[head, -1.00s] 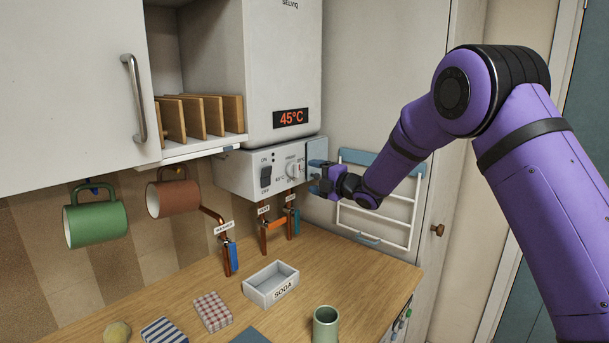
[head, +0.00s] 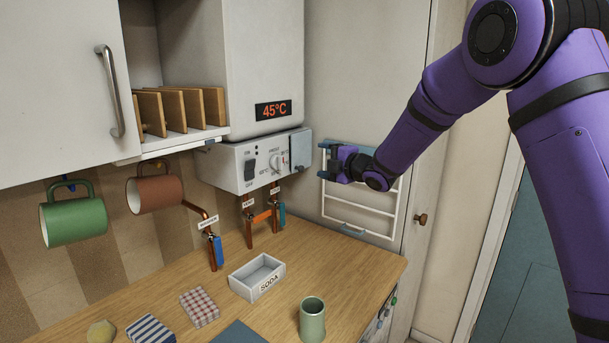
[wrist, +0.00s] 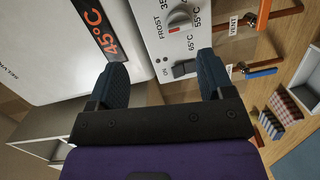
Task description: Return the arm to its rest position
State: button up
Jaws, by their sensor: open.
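My purple arm reaches in from the right in the head view, and my gripper (head: 333,161) is just right of the boiler's control panel, in front of the towel rail. In the wrist view my gripper (wrist: 160,80) has its two blue-grey fingers spread wide with nothing between them. The white boiler (head: 262,60) shows 45°C on its display (head: 273,109). Its control panel (head: 232,167) carries a dark switch and a round dial; the panel also shows in the wrist view (wrist: 160,45).
The white towel rail (head: 362,205) hangs behind my gripper. Copper pipes with valves (head: 248,225) run below the panel. A green mug (head: 75,222) and a brown mug (head: 153,193) hang at left. The worktop holds a soda tray (head: 257,277) and a green cup (head: 312,319).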

jog(key=s+d+r+m+t+h, duration=0.2)
jog(key=s+d+r+m+h, duration=0.6)
jog(key=d, duration=0.4)
jog(key=s+d+r+m+g+h, duration=0.1)
jog(key=s+d+r+m+h, duration=0.1)
jog(key=s+d+m, duration=0.3)
jog(key=s+d+r+m+g+h, duration=0.1)
jog(key=s+d+r+m, duration=0.15)
jog(key=s, duration=0.45)
jog(key=s+d+f+m+g, duration=0.1)
jog(key=s+f+m+g, duration=0.1)
jog(key=s, duration=0.8)
jog(key=s+d+f+m+g, duration=0.1)
jog(key=s+m, duration=0.4)
jog(key=s, duration=0.5)
jog(key=s+d+f+m+g+h, duration=0.1)
jog(key=s+d+f+m+g, duration=0.1)
jog(key=s, duration=0.8)
jog(key=shift+s+f+m+g, duration=0.2)
jog(key=shift+f+m+g, duration=0.45)
jog(key=shift+f+g, duration=0.35)
jog(key=shift+r, duration=0.15)
